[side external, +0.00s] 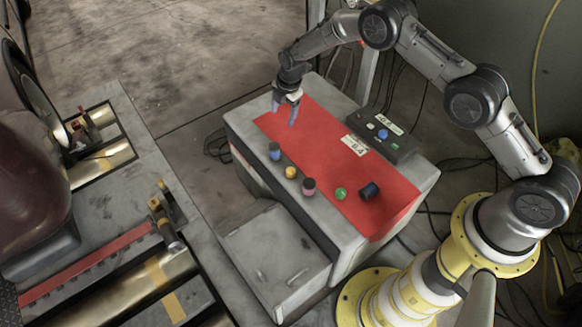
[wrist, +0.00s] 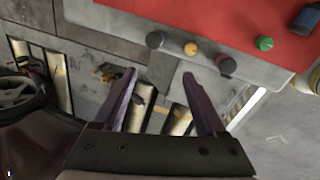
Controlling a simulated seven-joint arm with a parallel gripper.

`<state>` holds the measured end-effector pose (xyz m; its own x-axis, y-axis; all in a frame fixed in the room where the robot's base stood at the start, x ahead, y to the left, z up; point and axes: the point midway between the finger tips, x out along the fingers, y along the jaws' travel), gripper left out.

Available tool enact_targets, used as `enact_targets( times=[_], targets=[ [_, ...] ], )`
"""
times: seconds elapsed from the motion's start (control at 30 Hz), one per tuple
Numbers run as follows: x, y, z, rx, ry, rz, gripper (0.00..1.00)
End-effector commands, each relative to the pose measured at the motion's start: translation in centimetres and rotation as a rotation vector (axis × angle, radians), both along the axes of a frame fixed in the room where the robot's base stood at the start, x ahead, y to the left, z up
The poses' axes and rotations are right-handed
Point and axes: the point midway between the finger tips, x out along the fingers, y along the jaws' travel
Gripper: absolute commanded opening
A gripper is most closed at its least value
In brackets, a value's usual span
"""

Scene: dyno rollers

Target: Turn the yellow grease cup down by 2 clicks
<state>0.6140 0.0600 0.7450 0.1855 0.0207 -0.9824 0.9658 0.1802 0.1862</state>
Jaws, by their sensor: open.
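The yellow grease cup (side external: 290,172) is a small round knob near the front edge of the cabinet top, between a blue-topped cup and a pink-and-dark cup. In the wrist view the yellow cup (wrist: 190,49) shows above and beyond the fingertips, apart from them. My gripper (side external: 284,113) is open and empty, raised over the far left end of the red mat. In the wrist view its two purplish fingers (wrist: 160,75) are spread wide with nothing between them. Any marks on the cup are too small to read.
A blue-topped cup (side external: 275,151) and a pink-and-dark cup (side external: 308,187) flank the yellow one closely. A green knob (side external: 340,194) and a dark blue cylinder (side external: 369,191) are farther right. A black control box (side external: 380,135) stands at the back. The red mat (side external: 330,140) has bare room.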

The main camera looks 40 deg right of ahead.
Motion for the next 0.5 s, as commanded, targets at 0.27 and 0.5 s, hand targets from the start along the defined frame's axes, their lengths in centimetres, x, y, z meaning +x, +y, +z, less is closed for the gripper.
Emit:
enact_targets(
  times=[0.27, 0.5],
  targets=[
    [-4.6, 0.3, -9.6, -0.015, 0.146, 0.011, 0.74],
    [-5.0, 0.4, -12.0, -0.017, 0.158, 0.013, 0.74]
  ],
)
